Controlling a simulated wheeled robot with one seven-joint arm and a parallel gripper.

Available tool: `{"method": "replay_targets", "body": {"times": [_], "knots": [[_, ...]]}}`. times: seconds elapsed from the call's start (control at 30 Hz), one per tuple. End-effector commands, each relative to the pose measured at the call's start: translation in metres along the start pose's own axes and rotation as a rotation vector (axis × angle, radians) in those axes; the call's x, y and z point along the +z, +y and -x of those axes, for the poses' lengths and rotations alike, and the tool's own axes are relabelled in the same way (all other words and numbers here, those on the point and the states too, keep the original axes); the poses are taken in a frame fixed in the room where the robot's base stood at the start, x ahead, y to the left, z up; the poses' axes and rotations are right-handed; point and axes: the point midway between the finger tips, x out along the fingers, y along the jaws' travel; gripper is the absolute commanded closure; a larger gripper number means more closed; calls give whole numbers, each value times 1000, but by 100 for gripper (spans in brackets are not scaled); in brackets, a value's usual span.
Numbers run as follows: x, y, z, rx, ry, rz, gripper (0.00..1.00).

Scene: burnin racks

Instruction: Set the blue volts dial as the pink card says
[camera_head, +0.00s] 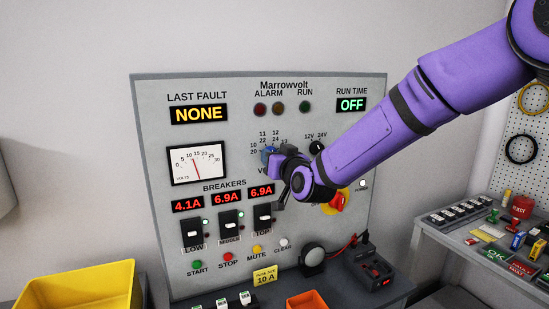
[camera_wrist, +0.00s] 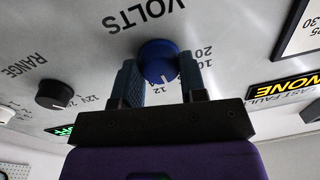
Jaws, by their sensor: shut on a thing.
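The blue volts dial (camera_head: 266,153) is on the grey panel, mostly covered by my gripper (camera_head: 275,158) in the head view. In the wrist view the round blue dial (camera_wrist: 157,60) sits between the two fingers of my gripper (camera_wrist: 158,78), which is shut on it. A white mark on the dial's rim faces the gripper body. The numbers 10 and 20 show beside one finger; other numbers are partly hidden. I cannot make out a pink card in either view.
The black range knob (camera_wrist: 53,95) is beside the volts dial. A voltage meter (camera_head: 196,164) and breaker switches (camera_head: 230,224) are on the panel. A red-and-yellow switch (camera_head: 337,202) is below my forearm. A yellow bin (camera_head: 80,290) stands at left; a cluttered side table is at right.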

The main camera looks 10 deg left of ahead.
Motion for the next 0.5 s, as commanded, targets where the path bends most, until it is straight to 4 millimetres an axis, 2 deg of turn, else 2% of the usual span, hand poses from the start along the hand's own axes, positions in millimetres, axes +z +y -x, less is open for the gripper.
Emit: {"method": "replay_targets", "body": {"times": [0.5], "knots": [[1, 0, 0, 4, 21, -365, 85]]}}
